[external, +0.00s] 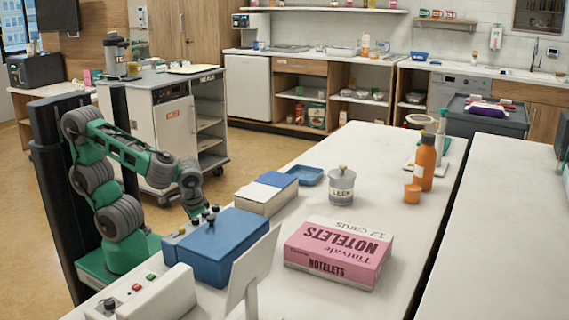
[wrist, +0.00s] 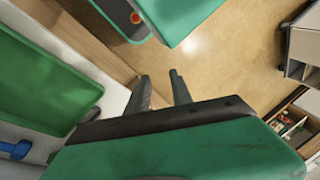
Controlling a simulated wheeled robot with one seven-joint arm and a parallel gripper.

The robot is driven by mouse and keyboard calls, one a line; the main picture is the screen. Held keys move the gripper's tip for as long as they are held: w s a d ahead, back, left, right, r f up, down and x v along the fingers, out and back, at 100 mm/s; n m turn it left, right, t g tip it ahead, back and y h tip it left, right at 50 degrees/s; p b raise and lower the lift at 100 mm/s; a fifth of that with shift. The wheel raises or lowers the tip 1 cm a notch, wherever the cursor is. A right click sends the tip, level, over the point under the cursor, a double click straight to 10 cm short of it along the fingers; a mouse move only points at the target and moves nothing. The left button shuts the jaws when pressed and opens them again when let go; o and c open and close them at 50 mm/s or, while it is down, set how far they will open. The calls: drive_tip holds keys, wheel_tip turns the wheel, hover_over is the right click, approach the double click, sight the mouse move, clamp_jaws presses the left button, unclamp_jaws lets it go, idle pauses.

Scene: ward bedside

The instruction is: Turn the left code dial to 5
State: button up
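A blue box (external: 226,248) stands on the white table near my arm, with several small dark knobs along its upper left edge, one of them here (external: 214,210). I cannot read any digits, nor tell which knob is the left code dial. My gripper (external: 196,212) hangs at the left side of the blue box, close to the knobs; contact cannot be told. In the wrist view my gripper (wrist: 160,80) has its two fingers apart, with nothing between them and floor behind. No dial can be made out clearly there.
A white panel (external: 150,298) with buttons and a white upright plate (external: 250,268) stand in front of the box. A pink notelets box (external: 338,252), a cream-and-blue box (external: 266,195), a lidded jar (external: 341,188) and an orange bottle (external: 425,164) are on the table.

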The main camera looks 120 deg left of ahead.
drive_tip(key=w+d+r+n+t+h, duration=0.25)
drive_tip(key=w+r+n, duration=0.45)
drive_tip(key=r, duration=0.5)
drive_tip(key=n+t+h+b, duration=0.3)
drive_tip(key=n+b, duration=0.1)
drive_tip(key=n, duration=0.4)
approach(215, 205)
drive_tip(key=shift+h, duration=0.25)
drive_tip(key=b+x, duration=0.4)
drive_tip(key=x, duration=0.3)
drive_tip(key=shift+w+a+f, duration=0.1)
drive_tip(key=shift+w+f, duration=0.1)
drive_tip(key=shift+f, duration=0.2)
drive_tip(key=shift+r, duration=0.1)
drive_tip(key=shift+c, duration=0.6)
clamp_jaws()
